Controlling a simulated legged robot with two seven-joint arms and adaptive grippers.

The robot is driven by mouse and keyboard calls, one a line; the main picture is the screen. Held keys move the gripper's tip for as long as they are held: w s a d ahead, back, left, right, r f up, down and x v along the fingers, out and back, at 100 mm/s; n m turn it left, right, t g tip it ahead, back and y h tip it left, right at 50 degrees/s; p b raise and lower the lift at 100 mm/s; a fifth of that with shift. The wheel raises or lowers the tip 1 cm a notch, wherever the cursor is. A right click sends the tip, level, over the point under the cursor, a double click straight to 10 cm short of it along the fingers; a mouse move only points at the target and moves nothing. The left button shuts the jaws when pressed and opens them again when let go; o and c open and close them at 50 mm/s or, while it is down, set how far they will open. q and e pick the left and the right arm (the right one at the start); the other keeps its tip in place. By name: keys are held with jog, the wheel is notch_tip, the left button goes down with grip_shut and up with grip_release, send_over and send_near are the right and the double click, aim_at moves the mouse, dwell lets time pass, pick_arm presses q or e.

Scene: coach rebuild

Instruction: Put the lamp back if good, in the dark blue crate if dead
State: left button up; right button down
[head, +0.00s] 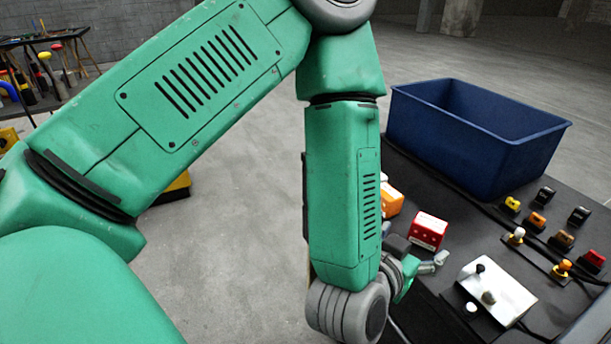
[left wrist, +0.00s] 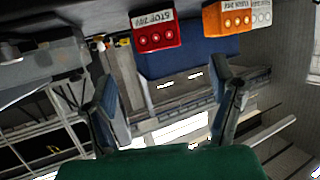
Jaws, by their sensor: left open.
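My left gripper (head: 428,264) is at the near left edge of the dark table, just in front of the red box. It also shows in the left wrist view (left wrist: 167,98), its two fingers spread wide with nothing held between them. The dark blue crate (head: 478,150) stands at the back of the table and its inside looks empty from here. Small lamps stand on the right: a white-topped lamp (head: 517,236) and an orange-topped lamp (head: 563,267), on a dark strip. I cannot tell which lamp is meant, or whether any is lit. My right gripper is not in view.
A red box marked STOP 24V (head: 428,231) and an orange box (head: 390,202) sit along the left table edge. A pale metal box with knobs (head: 505,290) lies in front. Cables run across the table.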

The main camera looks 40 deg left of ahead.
pick_arm(q)
jog(key=s+f+m+g+h, duration=0.1)
jog(key=s+f+g, duration=0.35)
jog(key=f, duration=0.65)
jog(key=s+a+f+g, duration=0.4)
jog(key=s+a+f, duration=0.2)
jog(key=s, duration=0.4)
jog(key=s+a+f+g, duration=0.5)
jog(key=s+f, duration=0.3)
jog(key=s, duration=0.2)
jog(key=shift+s+a, duration=0.25)
jog(key=shift+a, duration=0.25)
jog(key=shift+d+g, duration=0.1)
jog(key=shift+g, duration=0.15)
jog(key=shift+d+r, duration=0.15)
jog(key=shift+d, duration=0.2)
jog(key=shift+a, duration=0.35)
